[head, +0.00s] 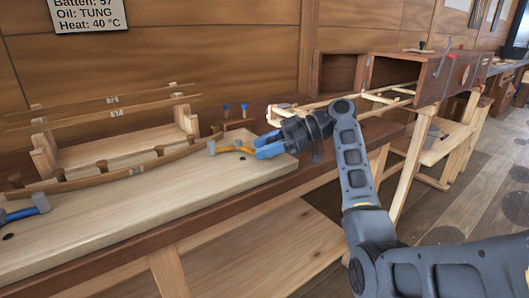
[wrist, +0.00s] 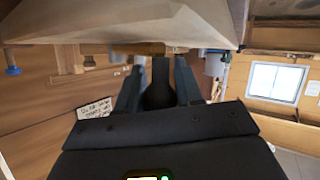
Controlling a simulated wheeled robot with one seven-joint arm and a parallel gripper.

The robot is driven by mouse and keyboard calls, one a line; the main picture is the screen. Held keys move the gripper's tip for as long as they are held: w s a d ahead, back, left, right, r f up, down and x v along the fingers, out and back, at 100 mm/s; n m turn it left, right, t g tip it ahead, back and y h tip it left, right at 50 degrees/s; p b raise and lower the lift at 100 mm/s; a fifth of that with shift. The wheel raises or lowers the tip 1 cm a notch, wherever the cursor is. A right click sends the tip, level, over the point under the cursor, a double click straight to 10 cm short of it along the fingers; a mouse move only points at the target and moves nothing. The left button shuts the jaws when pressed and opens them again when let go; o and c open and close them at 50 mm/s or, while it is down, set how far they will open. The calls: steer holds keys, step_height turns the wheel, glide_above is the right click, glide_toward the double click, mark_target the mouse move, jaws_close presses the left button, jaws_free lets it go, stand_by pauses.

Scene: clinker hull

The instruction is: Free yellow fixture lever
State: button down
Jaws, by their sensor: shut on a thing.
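The yellow fixture lever (head: 230,148) sits near the right end of the pale board, with a grey head at its left end. My gripper (head: 258,149), with blue fingers, reaches it from the right and is shut on the lever's right end. In the wrist view the two dark fingers of my gripper (wrist: 158,75) point up toward the board's edge. The lever's exact contact between the fingers is dark and hard to make out there. A second fixture with a blue lever (head: 18,215) and grey head lies at the far left.
A pale board (head: 150,205) lies on the bench. A curved wooden batten (head: 110,178) runs along it past several pegs. A wooden rack with thin strips (head: 115,150) stands behind. Two blue-topped pins (head: 235,107) stand beyond the lever. A long wooden box (head: 420,78) is at the right.

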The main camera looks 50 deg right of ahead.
steer(key=shift+d, duration=0.15)
stand_by(0.3)
steer(key=c, duration=0.8)
jaws_free()
steer(key=shift+o, duration=0.2)
steer(key=shift+v, duration=3.9)
steer(key=shift+w, duration=0.1)
